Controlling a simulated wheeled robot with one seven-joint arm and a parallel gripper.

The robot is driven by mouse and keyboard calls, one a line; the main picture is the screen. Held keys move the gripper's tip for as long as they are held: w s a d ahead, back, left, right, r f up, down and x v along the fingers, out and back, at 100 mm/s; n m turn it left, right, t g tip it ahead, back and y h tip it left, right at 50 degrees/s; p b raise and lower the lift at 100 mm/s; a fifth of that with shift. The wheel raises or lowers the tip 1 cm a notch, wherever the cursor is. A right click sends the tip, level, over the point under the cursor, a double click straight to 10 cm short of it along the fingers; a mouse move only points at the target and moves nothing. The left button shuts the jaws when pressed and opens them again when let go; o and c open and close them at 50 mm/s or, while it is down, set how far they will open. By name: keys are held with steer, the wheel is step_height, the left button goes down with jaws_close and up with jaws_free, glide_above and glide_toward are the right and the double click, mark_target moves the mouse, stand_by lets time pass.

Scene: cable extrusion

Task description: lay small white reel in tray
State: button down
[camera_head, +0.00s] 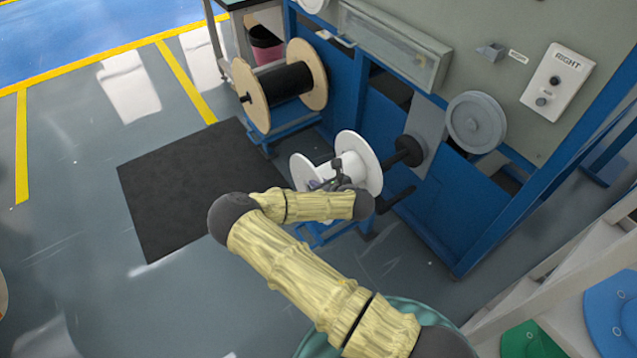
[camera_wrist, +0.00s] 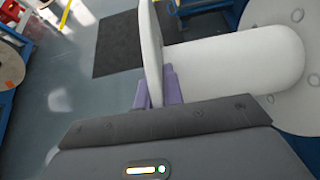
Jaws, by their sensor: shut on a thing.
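The small white reel (camera_head: 362,160) is beside the machine, its two flanges upright and its axis roughly in line with a black spindle (camera_head: 405,152). I cannot tell if it touches the spindle. My gripper (camera_head: 320,186) is at the near left flange, partly hidden by my arm. In the wrist view my purple fingers (camera_wrist: 160,88) are shut on the rim of that flange (camera_wrist: 151,45). The white hub (camera_wrist: 235,60) and the far flange (camera_wrist: 290,18) lie to the right. I cannot make out a tray.
A wooden reel with black cable (camera_head: 284,84) sits on a blue stand at the back left. A grey disc (camera_head: 476,122) and a RIGHT control box (camera_head: 558,82) are on the machine. A white shelf (camera_head: 510,318) is lower right. Floor around the black mat (camera_head: 195,185) is clear.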

stand_by(0.4)
steer(key=shift+f+b, duration=4.1)
steer(key=shift+f, duration=0.6)
steer(key=shift+s+f, duration=0.1)
steer(key=shift+f, duration=0.25)
steer(key=c, duration=1.5)
jaws_free()
steer(key=shift+o, duration=0.2)
steer(key=shift+f, duration=0.1)
steer(key=p+v, duration=0.5)
steer(key=v, duration=1.2)
steer(key=shift+p, duration=0.3)
